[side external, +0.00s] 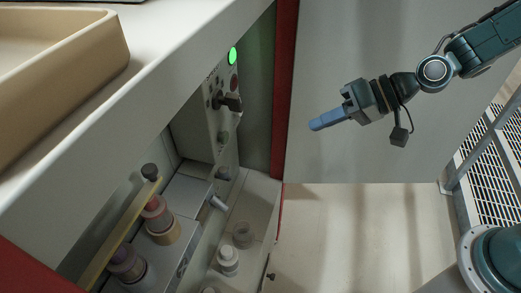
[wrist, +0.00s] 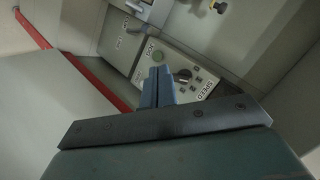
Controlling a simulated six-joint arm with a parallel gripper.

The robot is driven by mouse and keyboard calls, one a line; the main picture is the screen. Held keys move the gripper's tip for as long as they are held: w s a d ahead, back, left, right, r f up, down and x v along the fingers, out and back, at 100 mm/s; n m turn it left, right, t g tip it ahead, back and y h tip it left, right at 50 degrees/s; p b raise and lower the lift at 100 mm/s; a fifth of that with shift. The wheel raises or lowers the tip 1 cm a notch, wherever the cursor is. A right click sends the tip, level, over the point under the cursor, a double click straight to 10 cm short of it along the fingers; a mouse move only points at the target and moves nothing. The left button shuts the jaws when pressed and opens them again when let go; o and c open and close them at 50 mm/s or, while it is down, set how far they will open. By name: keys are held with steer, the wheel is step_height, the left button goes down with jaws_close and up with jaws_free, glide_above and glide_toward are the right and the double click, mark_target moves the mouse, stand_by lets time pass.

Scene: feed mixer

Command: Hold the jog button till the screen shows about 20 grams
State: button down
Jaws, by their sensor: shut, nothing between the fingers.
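My gripper (side external: 314,124) has its blue fingers shut with nothing between them, and points left toward the control panel (side external: 216,112) with a wide gap between. In the wrist view the shut fingertips (wrist: 158,70) overlap the lower part of a panel (wrist: 174,60). That panel carries a JOG label (wrist: 149,49) with a green button (wrist: 157,57) just above the fingertips. A dark knob (wrist: 183,75) and a SPEED label (wrist: 206,88) are to the right.
A green lamp (side external: 233,56) glows at the top of the panel. A red edge post (side external: 285,90) stands between the panel and my gripper's side. A tan tray (side external: 60,65) is on the white counter at upper left. Several jars or cups stand below the panel.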

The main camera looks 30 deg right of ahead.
steer(key=w+f+m+t+y, duration=0.1)
steer(key=w+f+m+t, duration=0.3)
steer(key=w+f+m, duration=0.3)
steer(key=shift+a+f+m, duration=0.4)
steer(key=shift+f+m, duration=0.6)
steer(key=shift+f, duration=0.25)
steer(key=shift+w+a, duration=0.1)
glide_toward(225, 138)
steer(key=w+a+f, duration=0.1)
steer(key=w+f, duration=0.2)
steer(key=w, duration=0.1)
steer(key=shift+r+x, duration=0.25)
steer(key=shift+x, duration=1.05)
steer(key=shift+w, duration=0.15)
